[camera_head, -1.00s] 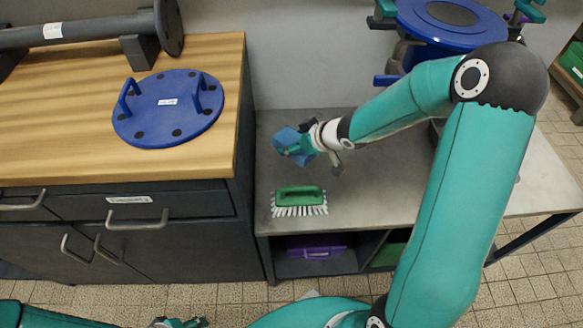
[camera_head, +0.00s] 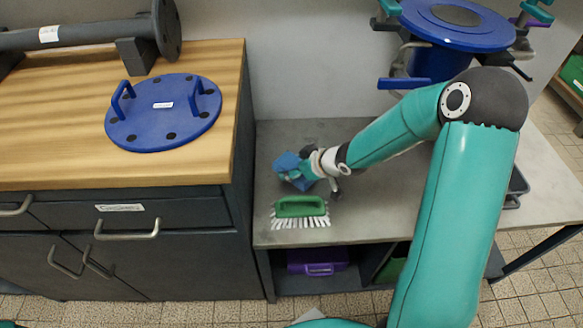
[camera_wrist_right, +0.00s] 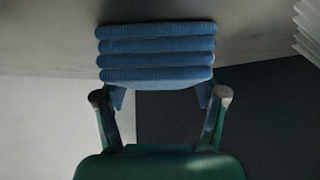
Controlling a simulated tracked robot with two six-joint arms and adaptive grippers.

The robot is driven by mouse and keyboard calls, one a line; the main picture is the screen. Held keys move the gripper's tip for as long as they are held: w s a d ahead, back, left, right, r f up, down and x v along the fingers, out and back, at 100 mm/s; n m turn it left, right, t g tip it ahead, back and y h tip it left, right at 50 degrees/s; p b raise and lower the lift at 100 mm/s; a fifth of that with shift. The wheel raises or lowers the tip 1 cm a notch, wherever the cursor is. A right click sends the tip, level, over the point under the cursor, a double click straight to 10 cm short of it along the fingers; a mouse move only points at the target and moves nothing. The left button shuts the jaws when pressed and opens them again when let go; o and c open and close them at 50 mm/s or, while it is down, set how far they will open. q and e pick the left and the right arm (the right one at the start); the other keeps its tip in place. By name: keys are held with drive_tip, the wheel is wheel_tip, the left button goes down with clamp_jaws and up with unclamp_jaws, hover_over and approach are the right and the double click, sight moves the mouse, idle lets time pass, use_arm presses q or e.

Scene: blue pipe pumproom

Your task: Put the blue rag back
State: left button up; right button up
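The blue rag (camera_head: 290,167) is at the left end of the grey metal bench (camera_head: 375,205), just behind the green brush. My right gripper (camera_head: 304,168) reaches in from the right and is shut on the rag. In the right wrist view the rag (camera_wrist_right: 157,55) appears as a folded stack of blue layers between the fingers (camera_wrist_right: 160,97). The fingertips are partly hidden by it. I cannot tell whether the rag touches the bench top. My left gripper is out of view.
The green brush with white bristles (camera_head: 300,211) lies close in front of the rag. A wooden-topped cabinet (camera_head: 60,120) with a blue flange disc (camera_head: 163,112) stands left. A purple case (camera_head: 318,260) sits on the shelf below. Bench room right of the brush is clear.

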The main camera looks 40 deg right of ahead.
drive_tip(key=shift+o, duration=1.4)
drive_tip(key=shift+r, duration=0.25)
drive_tip(key=p+v, duration=0.6)
drive_tip(key=v, duration=0.6)
drive_tip(key=shift+f, duration=0.1)
